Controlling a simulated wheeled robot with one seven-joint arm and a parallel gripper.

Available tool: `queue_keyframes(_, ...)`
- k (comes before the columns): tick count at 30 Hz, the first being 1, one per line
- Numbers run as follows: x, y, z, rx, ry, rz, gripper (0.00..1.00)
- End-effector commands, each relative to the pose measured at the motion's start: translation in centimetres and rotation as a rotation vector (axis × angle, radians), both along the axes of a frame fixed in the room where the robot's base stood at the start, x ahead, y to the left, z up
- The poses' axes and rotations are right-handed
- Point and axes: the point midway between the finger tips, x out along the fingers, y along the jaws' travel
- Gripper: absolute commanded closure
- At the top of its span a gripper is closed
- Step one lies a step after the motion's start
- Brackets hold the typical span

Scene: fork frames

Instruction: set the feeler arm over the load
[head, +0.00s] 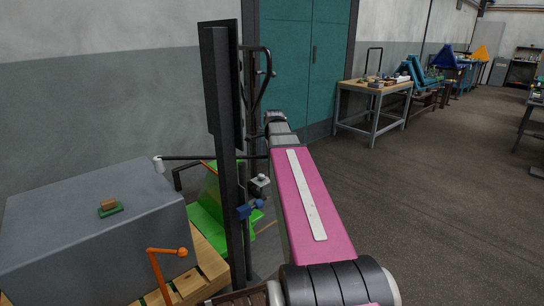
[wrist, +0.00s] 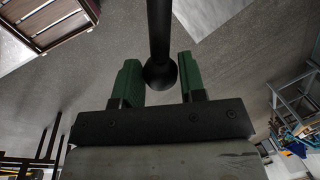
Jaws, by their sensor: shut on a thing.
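The black feeler arm (head: 200,157) runs level behind the dark mast in the head view. Its pale tip (head: 158,164) appears at the far right corner of the grey box load (head: 60,225); whether it is above the top or just beyond it is unclear. The other end runs behind my pink arm link. In the wrist view, my gripper (wrist: 160,78) has its green fingers on either side of a black ball knob (wrist: 160,74) at the end of a black rod, closed on it. The gripper is hidden in the head view, so the rod's link to the feeler arm is not shown.
The load stands on a wooden pallet (head: 207,262) and carries a small green and brown piece (head: 109,208). An orange crank (head: 160,270) stands in front. The dark mast (head: 222,150) rises close to my arm. Floor on the right is open; a workbench (head: 375,88) stands farther back.

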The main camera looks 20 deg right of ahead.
Motion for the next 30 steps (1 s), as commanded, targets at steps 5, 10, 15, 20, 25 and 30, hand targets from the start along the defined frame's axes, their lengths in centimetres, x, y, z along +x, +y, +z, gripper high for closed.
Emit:
queue_keyframes(5,-0.3,0.1,0.0,0.001,0.005,-0.001,1.0)
queue_keyframes(10,-0.3,0.1,0.0,0.001,0.004,0.0,0.38)
queue_keyframes(15,-0.2,0.0,0.0,0.0,0.003,0.0,0.38)
queue_keyframes(20,-0.3,0.1,0.5,0.0,0.002,0.001,0.38)
queue_keyframes(25,-0.6,0.1,2.4,0.0,0.001,0.0,0.38)
queue_keyframes(30,-1.1,0.2,5.0,0.0,0.0,0.0,0.38)
